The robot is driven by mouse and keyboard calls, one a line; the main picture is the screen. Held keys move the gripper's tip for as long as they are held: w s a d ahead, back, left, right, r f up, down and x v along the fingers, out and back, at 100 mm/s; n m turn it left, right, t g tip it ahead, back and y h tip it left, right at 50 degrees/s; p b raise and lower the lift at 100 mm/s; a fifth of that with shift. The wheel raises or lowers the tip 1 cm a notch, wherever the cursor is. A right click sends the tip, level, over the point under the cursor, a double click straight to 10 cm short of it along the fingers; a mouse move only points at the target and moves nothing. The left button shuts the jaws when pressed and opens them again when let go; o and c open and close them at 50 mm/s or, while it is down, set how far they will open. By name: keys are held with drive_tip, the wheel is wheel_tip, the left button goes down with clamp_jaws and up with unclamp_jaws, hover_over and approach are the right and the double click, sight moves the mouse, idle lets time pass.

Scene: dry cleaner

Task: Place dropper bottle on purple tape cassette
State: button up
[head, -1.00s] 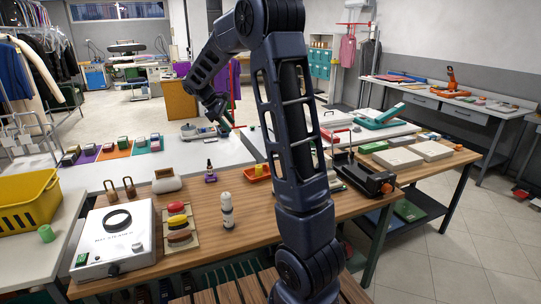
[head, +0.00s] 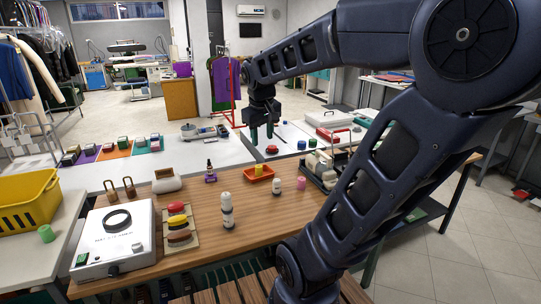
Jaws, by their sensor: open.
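The small dark dropper bottle (head: 209,166) stands upright near the back edge of the wooden table in the head view. A small flat purple piece, which looks like the purple tape cassette (head: 211,179), shows right at its base. The bottle appears to rest on it, but they are too small to be sure of the contact. My gripper (head: 262,137) points down with its fingers apart and nothing between them. It is to the right of and beyond the bottle, over the white counter, clear of both things.
An orange tray (head: 248,177), a small white bottle (head: 276,186) and a pink cylinder (head: 301,184) stand right of the dropper bottle. A white steamer box (head: 115,238) is front left. Bare wood lies between the bottles.

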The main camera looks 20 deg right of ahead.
drive_tip(key=s+f+m+t+y, duration=0.1)
drive_tip(key=s+f+m, duration=0.2)
drive_tip(key=s, duration=0.5)
drive_tip(key=shift+s+a, duration=0.3)
drive_tip(key=shift+a, duration=0.15)
idle(0.8)
